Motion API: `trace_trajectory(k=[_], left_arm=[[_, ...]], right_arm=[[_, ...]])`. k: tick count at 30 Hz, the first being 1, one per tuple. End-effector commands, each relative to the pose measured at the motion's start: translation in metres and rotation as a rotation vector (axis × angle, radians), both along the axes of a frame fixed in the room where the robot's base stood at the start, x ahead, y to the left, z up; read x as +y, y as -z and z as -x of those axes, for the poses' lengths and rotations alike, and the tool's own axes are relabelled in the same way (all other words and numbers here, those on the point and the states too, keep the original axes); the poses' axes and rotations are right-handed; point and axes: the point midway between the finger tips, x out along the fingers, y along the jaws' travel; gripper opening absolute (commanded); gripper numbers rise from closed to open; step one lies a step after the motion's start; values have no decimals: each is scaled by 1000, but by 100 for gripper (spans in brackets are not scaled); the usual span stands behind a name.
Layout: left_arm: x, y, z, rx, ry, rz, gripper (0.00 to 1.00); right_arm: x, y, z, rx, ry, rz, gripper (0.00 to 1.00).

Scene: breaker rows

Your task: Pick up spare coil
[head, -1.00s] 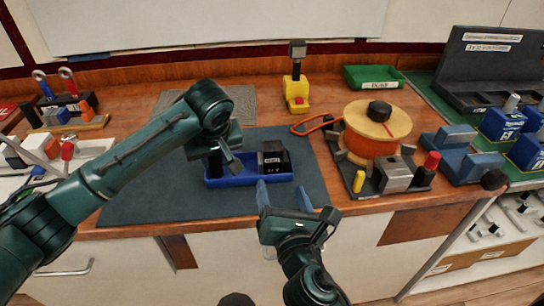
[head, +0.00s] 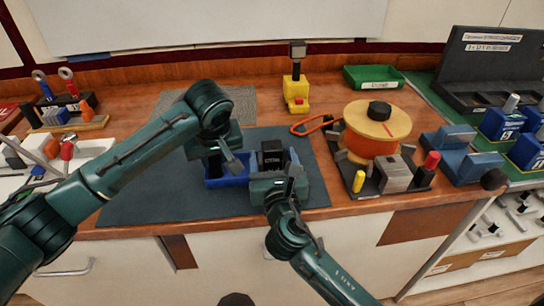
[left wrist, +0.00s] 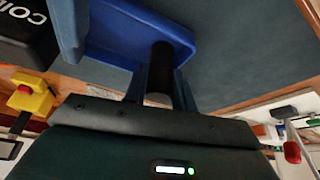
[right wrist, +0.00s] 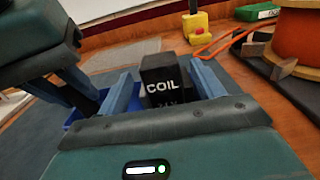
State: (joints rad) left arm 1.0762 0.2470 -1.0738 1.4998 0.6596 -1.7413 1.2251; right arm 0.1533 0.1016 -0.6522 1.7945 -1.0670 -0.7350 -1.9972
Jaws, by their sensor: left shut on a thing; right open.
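The spare coil is a black block (head: 272,154) with white COIL lettering, upright in the right part of a blue tray (head: 228,181). In the right wrist view the coil (right wrist: 165,78) shows between the two blue fingers of my right gripper (right wrist: 165,92), which is open, with a finger to either side. Its lower part is hidden there by the gripper body. My left gripper (left wrist: 160,82) is shut on a dark cylinder (left wrist: 162,56) at the tray's left end. A corner of the coil (left wrist: 25,38) also shows in the left wrist view.
A dark mat (head: 150,195) lies under the tray. To the right stand an orange spool (head: 372,138), a grey block (head: 396,174) and a yellow peg (head: 359,181). A yellow stand (head: 296,92) and a green bin (head: 373,77) are behind. The mat's left side is clear.

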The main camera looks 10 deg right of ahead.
Motion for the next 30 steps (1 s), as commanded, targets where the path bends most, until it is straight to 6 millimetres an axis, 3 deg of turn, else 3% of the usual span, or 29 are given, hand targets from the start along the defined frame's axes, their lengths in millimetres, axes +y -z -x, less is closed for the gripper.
trace_trajectory(k=[6, 14, 30], left_arm=[[-1, 0, 0, 1, 3, 1, 0], [-1, 0, 0, 1, 3, 1, 0], [-1, 0, 0, 0, 3, 1, 0]], right_arm=[[-1, 1, -27, 1, 1, -1, 67], [-1, 1, -28, 1, 0, -1, 67], [-1, 1, -28, 1, 0, -1, 23]])
